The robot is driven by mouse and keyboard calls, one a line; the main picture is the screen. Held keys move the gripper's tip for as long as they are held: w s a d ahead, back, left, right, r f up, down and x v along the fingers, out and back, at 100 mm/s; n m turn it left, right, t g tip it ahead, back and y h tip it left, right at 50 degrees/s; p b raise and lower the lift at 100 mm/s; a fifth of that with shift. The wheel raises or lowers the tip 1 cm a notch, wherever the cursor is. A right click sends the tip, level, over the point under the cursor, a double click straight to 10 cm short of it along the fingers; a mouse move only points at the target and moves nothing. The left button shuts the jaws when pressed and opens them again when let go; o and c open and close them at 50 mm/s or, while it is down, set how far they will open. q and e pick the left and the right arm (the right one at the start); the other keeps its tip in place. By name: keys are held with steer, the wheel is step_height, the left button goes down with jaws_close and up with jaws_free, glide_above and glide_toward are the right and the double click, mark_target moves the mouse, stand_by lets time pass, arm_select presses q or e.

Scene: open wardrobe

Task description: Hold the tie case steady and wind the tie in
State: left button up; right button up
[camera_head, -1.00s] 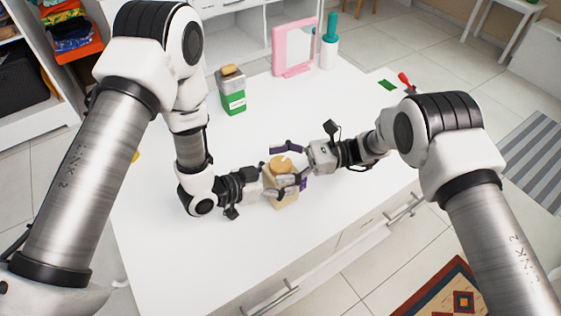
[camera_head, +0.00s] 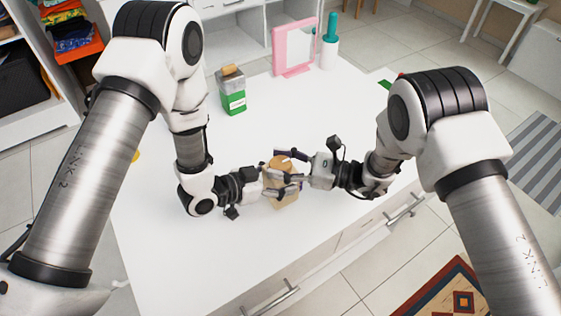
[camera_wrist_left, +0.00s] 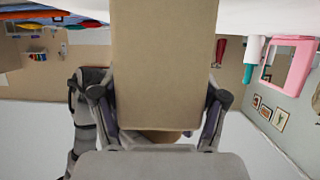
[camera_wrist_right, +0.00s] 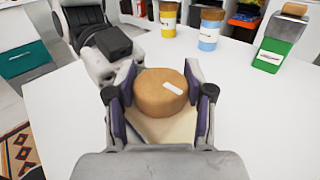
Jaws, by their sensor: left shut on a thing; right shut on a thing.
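The tie case (camera_head: 284,200) is a beige upright block on the white table, with a round tan knob (camera_head: 279,163) on top. My left gripper (camera_head: 287,186) comes from the left and is shut on the case's sides; the case fills the middle of the left wrist view (camera_wrist_left: 165,65). My right gripper (camera_head: 288,163) comes from the right and is shut on the knob. In the right wrist view the knob (camera_wrist_right: 160,92) sits between the right fingers and bears a small white mark. I cannot make out the tie.
A green-and-grey container (camera_head: 232,92) with a tan lid stands behind on the table (camera_head: 170,270). A pink-framed mirror (camera_head: 293,47) and a white holder with a teal handle (camera_head: 329,52) stand at the back. The table's front is clear.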

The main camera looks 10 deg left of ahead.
steer(key=o, duration=1.2)
steer(key=d, duration=1.2)
